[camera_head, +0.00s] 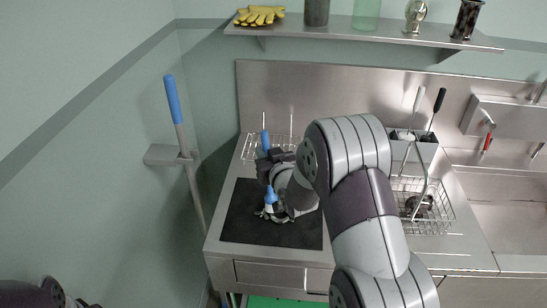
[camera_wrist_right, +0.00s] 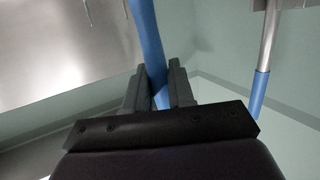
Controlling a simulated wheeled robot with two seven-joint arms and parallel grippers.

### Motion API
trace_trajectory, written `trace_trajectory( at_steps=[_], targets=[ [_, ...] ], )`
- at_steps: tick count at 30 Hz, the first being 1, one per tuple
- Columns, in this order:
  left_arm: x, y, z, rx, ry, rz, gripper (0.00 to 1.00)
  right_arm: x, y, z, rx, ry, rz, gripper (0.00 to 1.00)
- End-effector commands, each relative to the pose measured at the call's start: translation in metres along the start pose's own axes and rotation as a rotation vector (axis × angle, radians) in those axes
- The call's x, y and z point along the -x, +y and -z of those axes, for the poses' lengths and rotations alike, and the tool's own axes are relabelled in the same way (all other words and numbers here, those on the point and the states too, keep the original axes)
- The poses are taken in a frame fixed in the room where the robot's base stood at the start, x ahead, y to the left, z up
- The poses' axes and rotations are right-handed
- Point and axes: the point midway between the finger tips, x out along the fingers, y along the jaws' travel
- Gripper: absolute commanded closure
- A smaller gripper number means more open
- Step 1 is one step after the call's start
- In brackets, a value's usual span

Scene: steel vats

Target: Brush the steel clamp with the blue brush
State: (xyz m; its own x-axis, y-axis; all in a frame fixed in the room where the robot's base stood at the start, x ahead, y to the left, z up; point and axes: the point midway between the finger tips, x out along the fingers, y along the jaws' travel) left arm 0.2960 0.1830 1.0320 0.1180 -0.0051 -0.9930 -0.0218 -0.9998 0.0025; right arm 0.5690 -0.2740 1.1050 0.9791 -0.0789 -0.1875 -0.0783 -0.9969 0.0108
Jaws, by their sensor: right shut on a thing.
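The blue brush (camera_head: 270,194) stands roughly upright over the black mat, its blue handle rising above my right gripper (camera_head: 274,161). That gripper is shut on the handle. In the right wrist view the blue handle (camera_wrist_right: 150,45) passes between the two fingers (camera_wrist_right: 158,84). The steel clamp (camera_head: 268,215) lies on the black mat at the foot of the brush, partly hidden; I cannot tell whether the bristles touch it. Only a dark piece of my left arm shows at the bottom left; its gripper is out of view.
The black mat (camera_head: 247,226) covers the left of the steel counter. A wire rack (camera_head: 249,150) stands behind it, and a wire basket (camera_head: 433,218) stands right. A blue-handled pole (camera_head: 173,100) hangs left on the wall. A shelf (camera_head: 340,28) holds yellow gloves (camera_head: 260,15) and jars.

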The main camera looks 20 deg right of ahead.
Motion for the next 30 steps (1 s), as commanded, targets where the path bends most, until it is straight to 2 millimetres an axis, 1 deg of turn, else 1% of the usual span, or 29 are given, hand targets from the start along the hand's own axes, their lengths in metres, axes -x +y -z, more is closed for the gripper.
trace_trajectory(
  at_steps=[5,10,17,25,30],
  targets=[
    [0.0,0.0,0.0,0.0,0.0,0.0,0.57,0.004,0.003,-0.002,-0.001,-0.005,-0.001,1.0],
    [0.001,0.0,0.0,0.0,0.0,0.0,0.57,0.015,0.013,-0.003,0.0,-0.006,-0.001,1.0],
    [0.001,0.0,0.0,0.0,0.0,0.0,0.57,0.022,0.019,-0.004,0.0,-0.004,0.0,1.0],
    [0.0,0.0,0.0,0.0,0.0,0.0,0.57,0.038,0.033,-0.008,0.0,-0.004,-0.001,1.0],
    [0.0,0.0,0.0,0.0,0.0,0.0,0.57,0.039,0.033,-0.008,0.0,-0.004,0.001,1.0]
  ],
)
